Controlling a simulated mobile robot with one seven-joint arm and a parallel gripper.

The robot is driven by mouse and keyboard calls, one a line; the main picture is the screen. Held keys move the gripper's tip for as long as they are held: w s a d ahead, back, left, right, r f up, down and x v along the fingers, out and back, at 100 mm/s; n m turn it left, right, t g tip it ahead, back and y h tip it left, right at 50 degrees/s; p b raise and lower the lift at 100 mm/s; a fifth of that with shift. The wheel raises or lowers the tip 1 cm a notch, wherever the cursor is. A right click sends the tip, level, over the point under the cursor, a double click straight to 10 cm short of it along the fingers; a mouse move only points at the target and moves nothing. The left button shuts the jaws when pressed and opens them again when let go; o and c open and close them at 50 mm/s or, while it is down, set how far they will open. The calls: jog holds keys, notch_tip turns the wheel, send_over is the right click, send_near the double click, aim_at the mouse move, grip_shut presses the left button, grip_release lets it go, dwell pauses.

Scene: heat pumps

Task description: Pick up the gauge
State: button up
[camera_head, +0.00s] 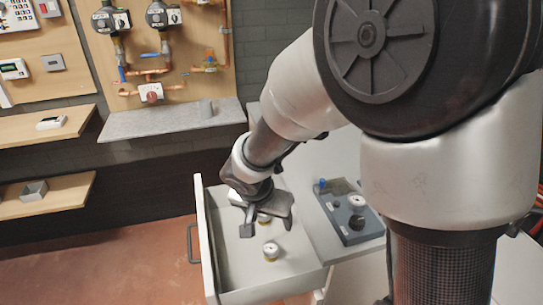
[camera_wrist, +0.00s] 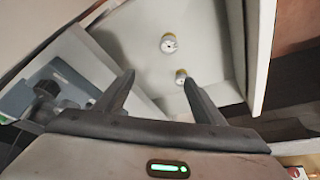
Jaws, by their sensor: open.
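The drawer's front panel (camera_wrist: 262,50) and side walls rise around the pieces. A grey-blue box (camera_head: 350,215) with a dial and black knob sits on the worktop (camera_head: 310,205) to the right. Shelves and pipe boards are on the back wall. The drawer floor is mostly bare.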

send_near(271, 248)
jog(key=b+x, duration=0.3)
jog(key=x, duration=0.1)
jog(key=shift+w+f, duration=0.25)
jog(key=shift+w, duration=0.05)
jog(key=shift+b+x, duration=0.55)
jog(key=shift+x, duration=2.35)
jog(key=shift+s, duration=0.1)
jog(key=shift+c, duration=0.4)
jog(key=c, duration=1.2)
